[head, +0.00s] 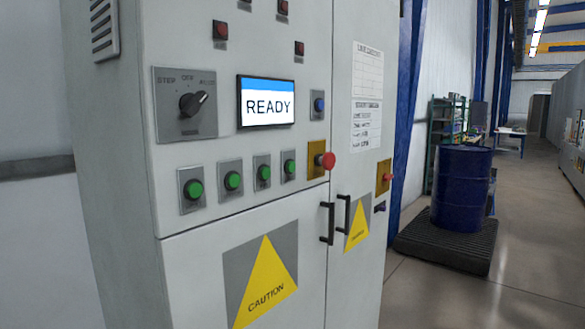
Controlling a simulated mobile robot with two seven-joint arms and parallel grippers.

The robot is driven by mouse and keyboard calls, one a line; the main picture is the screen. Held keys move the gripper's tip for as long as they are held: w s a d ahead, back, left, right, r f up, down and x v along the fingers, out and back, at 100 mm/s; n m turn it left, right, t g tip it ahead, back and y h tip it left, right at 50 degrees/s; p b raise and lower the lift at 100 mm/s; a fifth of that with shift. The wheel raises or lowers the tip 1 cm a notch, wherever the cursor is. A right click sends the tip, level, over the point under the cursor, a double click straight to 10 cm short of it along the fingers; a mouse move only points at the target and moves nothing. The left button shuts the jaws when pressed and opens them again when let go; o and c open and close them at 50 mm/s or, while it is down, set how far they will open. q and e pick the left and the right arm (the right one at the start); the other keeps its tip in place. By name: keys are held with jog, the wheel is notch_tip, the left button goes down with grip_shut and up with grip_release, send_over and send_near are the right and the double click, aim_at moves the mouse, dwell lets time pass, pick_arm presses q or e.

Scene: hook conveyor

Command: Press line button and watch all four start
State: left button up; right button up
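A grey control cabinet (200,235) fills the left and middle of the head view. Its screen (267,102) reads "READY". Below it is a row of green buttons: the leftmost (193,189), then others (233,180), (264,172) and (289,166) to the right. A blue button (319,105) sits right of the screen. Several dark red lamps (221,30) are above. Neither of my grippers is in view.
Red mushroom buttons on yellow plates (326,160) and (387,177) stick out from the cabinet. Black door handles (327,223) protrude below. A blue drum (460,188) stands on a dark pallet (447,243) at right.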

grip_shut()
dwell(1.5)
